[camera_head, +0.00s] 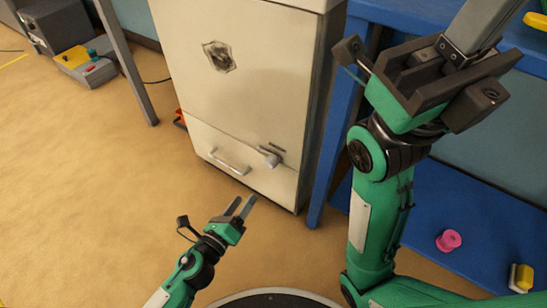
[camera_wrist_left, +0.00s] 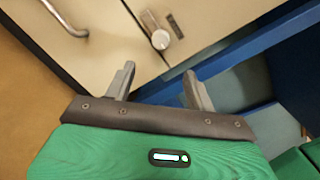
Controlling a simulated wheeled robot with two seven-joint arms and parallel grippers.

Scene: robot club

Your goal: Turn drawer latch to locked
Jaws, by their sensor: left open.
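The drawer (camera_head: 235,165) is the lower front of a cream cabinet and looks closed. Its latch (camera_head: 270,155) sits right of the bar handle (camera_head: 230,162). In the left wrist view the latch (camera_wrist_left: 160,39) shows a round knob with a short lever pointing up-left and a small dark plate beside it. My left gripper (camera_head: 244,203) is open and empty, below and in front of the latch, apart from it. Its two fingers (camera_wrist_left: 158,72) frame the space below the knob. My right gripper (camera_head: 475,35) is raised at upper right, its fingertips cut off.
A blue workbench (camera_head: 340,110) stands right of the cabinet, its leg close to the drawer. A pink spool (camera_head: 448,240) and a yellow item (camera_head: 521,277) lie on its lower blue shelf.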

